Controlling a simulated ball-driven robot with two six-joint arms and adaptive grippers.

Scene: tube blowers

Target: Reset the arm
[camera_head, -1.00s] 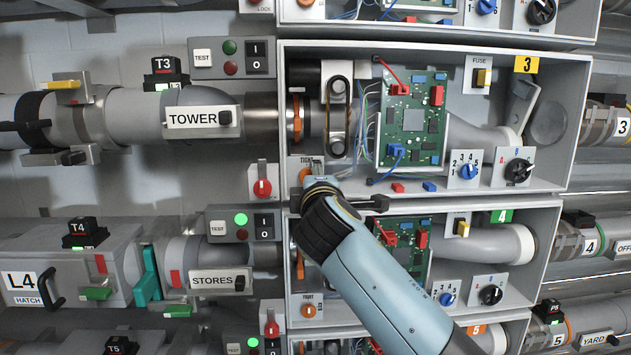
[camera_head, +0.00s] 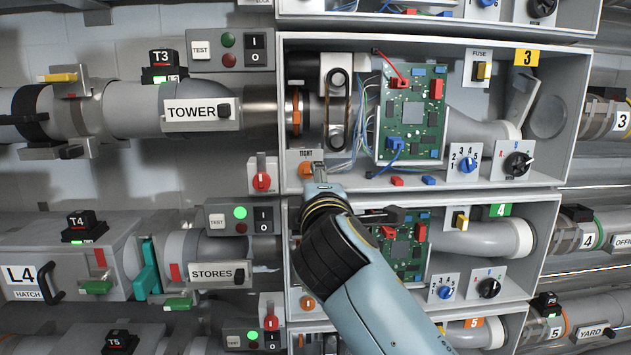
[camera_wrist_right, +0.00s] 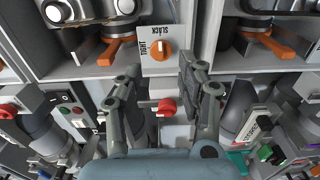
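My right arm comes in from the lower right in the head view, across the left part of box 4. Its gripper (camera_head: 318,172) is in front of the lower left corner of box 3, by the orange TIGHT knob (camera_head: 305,169), which it partly covers. In the right wrist view the gripper (camera_wrist_right: 159,72) is open, with its two fingers apart and nothing between them. The orange knob (camera_wrist_right: 160,50) on its SLACK/TIGHT plate shows just beyond the fingertips. A red knob (camera_wrist_right: 167,107) shows behind the gap between the fingers. My left gripper is not in view.
Box 3 (camera_head: 575,110) holds a green circuit board (camera_head: 412,112), a blue dial (camera_head: 467,165) and a black dial (camera_head: 517,165). The TOWER pipe (camera_head: 135,108) and STORES panel (camera_head: 217,274) lie left. A red knob (camera_head: 262,181) sits close left of the gripper.

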